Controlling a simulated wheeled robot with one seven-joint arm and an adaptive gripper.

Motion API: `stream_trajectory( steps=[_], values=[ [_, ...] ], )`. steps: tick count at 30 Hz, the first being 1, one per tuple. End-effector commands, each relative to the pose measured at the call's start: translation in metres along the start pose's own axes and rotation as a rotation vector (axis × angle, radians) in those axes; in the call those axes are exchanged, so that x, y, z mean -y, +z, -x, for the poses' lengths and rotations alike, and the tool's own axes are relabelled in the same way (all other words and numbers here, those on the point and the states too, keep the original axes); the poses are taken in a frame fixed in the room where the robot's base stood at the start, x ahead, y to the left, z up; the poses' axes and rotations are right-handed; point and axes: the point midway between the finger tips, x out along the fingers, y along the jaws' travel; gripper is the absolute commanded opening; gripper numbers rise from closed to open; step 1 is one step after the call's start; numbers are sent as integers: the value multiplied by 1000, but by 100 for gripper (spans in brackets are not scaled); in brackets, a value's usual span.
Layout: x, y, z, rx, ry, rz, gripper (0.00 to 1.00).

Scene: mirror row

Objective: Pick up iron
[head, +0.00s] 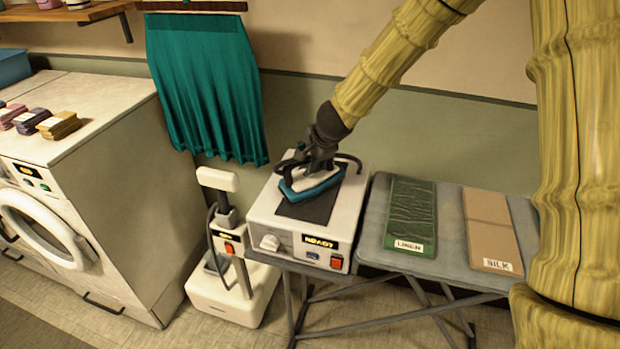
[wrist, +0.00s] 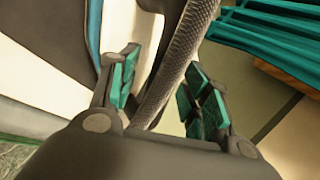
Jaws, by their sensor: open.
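The iron (head: 310,179), white with a teal soleplate edge, rests on the dark pad on top of a white steam station (head: 266,212) whose panel reads READY. My gripper (head: 320,158) is right above the iron in the head view, partly hiding its handle. In the wrist view my gripper (wrist: 157,92) is open, its green-padded fingers on either side of a dark textured bar (wrist: 180,60), which looks like the iron's handle or its hose; I cannot tell which. Contact between the pads and the bar is not clear.
An ironing board (head: 452,222) with a green LINEN cloth (head: 408,212) and a tan SILK cloth (head: 490,225) stands to the right. A white upright device (head: 232,290) stands left of the station. A washer (head: 115,200) and a hanging teal cloth (head: 205,85) are further left.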

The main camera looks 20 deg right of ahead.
Motion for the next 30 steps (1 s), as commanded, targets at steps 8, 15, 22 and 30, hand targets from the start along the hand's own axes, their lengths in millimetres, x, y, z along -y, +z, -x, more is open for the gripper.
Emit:
stream_trajectory(
  steps=[8,15,22,30],
  values=[
    [0,0,0,0,0,0,2],
    [0,0,0,0,0,-1,0],
    [2,0,1,0,-2,0,0],
    [6,0,7,0,-3,0,0]
  ],
)
